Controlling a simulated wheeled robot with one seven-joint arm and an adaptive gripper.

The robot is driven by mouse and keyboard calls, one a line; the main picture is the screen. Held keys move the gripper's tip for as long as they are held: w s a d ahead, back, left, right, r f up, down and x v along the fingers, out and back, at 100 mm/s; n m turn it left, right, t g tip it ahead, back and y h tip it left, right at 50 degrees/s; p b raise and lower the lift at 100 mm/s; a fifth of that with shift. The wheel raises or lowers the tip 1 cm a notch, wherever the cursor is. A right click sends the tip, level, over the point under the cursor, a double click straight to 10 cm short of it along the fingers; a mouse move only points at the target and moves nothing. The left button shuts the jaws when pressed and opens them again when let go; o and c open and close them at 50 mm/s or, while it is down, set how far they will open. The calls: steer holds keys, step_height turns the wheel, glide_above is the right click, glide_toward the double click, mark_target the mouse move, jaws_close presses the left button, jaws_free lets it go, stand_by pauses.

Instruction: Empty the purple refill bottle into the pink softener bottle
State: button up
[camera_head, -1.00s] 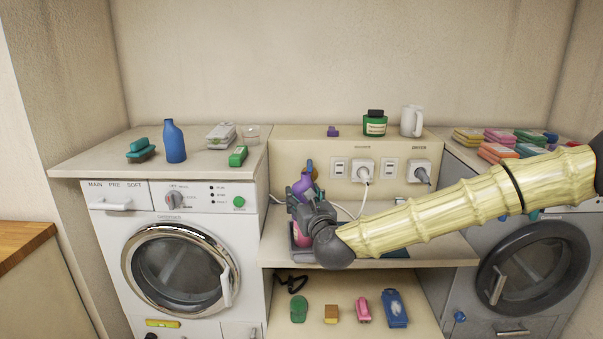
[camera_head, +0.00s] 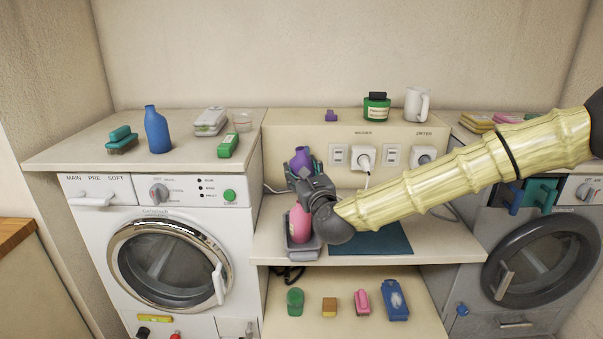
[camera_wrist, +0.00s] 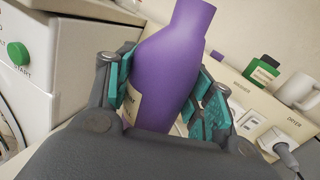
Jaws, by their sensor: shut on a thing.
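My gripper (camera_wrist: 168,95) is shut on the purple refill bottle (camera_wrist: 172,65), with teal finger pads on both its sides. The bottle is nearly upright in the wrist view, leaning slightly, with its neck at the top of the picture. In the head view the purple bottle (camera_head: 301,157) shows only in part behind my gripper (camera_head: 304,168). The pink softener bottle (camera_head: 300,224) stands below and in front of it in a grey tray (camera_head: 304,254) on the middle shelf. My wrist hides part of the pink bottle, including its top.
A blue mat (camera_head: 372,240) lies right of the tray. Sockets with plugs (camera_head: 363,157) line the wall behind. A blue bottle (camera_head: 157,132) stands on the left washer; a green jar (camera_head: 376,107) and white mug (camera_head: 416,104) stand on the upper ledge. The shelf's right part is clear.

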steer(key=shift+w+d+r+n+b, duration=0.15)
steer(key=shift+d+n+b, duration=0.6)
steer(key=shift+n, duration=0.35)
steer(key=shift+a+t, duration=0.1)
steer(key=shift+t, duration=0.2)
steer(key=shift+w+d+f+n+y+b, duration=0.2)
steer(key=shift+d+f+n+y+b, duration=0.15)
steer(key=shift+n+b, duration=0.45)
steer(key=shift+w+d+f+n+b, duration=0.15)
steer(key=shift+d+n+b, duration=0.05)
steer(key=shift+n+b, duration=0.2)
steer(key=shift+d+f+n+b, duration=0.1)
steer(key=shift+f+n+b, duration=0.05)
steer(key=shift+n+b, duration=0.15)
steer(key=shift+w+d+f+n+y+b, duration=0.1)
steer(key=shift+d+f+n+y+b, duration=0.1)
steer(key=shift+f+n+b, duration=0.15)
steer(key=shift+w+d+f+n+y+b, duration=0.15)
steer(key=shift+f+n+b, duration=0.1)
steer(key=shift+n+b, duration=0.15)
steer(key=shift+f+n+b, duration=0.2)
steer(key=shift+n+b, duration=0.15)
steer(key=shift+b, duration=0.05)
